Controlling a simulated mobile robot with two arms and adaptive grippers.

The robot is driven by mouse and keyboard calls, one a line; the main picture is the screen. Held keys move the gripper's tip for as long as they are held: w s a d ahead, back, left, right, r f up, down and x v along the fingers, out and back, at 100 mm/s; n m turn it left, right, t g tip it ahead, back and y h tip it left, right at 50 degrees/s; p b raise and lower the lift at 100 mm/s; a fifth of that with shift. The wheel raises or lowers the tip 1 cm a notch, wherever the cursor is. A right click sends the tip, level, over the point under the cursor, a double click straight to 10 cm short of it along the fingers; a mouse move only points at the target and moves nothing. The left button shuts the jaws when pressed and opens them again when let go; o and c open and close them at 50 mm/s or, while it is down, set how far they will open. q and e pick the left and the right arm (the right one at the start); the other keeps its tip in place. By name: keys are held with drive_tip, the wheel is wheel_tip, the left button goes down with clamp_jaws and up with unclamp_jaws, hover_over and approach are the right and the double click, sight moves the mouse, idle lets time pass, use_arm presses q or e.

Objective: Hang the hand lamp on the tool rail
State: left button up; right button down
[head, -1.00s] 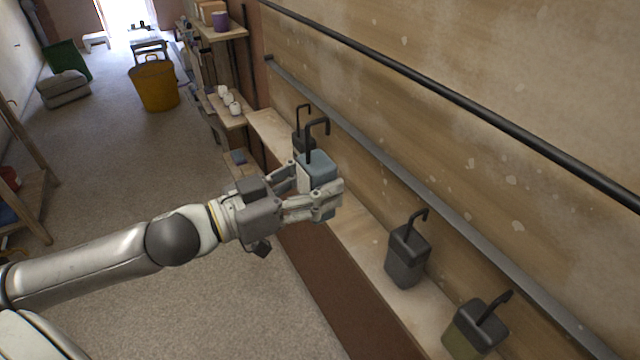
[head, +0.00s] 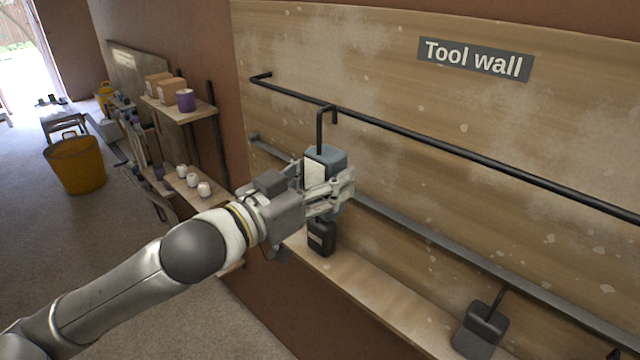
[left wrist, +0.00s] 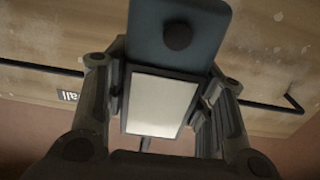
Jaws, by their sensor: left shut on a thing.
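The hand lamp (head: 328,158) is a blue-grey block with a pale panel and a black hook on top. My left gripper (head: 332,192) is shut on its body and holds it roughly upright before the wall. In the left wrist view the lamp (left wrist: 165,100) sits between the fingers, its pale panel facing the camera. The tool rail (head: 430,147) is a black bar along the wall board. The lamp's hook overlaps the rail near its left end; I cannot tell whether it touches or is over it. My right gripper is not in view.
A grey lower bar (head: 440,240) runs along the board. Below it a wooden shelf (head: 375,288) holds a black lamp-like item (head: 321,238) just under my gripper and a dark grey one (head: 480,330) at right. A side shelf (head: 185,112) with boxes stands left. The rail's right stretch is free.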

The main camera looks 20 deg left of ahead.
use_arm(q)
drive_tip(key=shift+w+d+r, duration=0.15)
drive_tip(key=shift+w+d, duration=0.3)
drive_tip(key=w+d+f, duration=0.2)
drive_tip(key=w, duration=0.5)
drive_tip(key=shift+w+d+f, duration=0.2)
drive_tip(key=shift+d+f, duration=0.05)
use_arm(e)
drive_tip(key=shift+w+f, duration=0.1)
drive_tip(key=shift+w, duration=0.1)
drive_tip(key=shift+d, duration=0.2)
use_arm(q)
drive_tip(key=o, duration=1.3)
drive_tip(key=shift+c, duration=0.2)
drive_tip(key=shift+f, duration=0.15)
drive_tip(key=shift+s, duration=0.1)
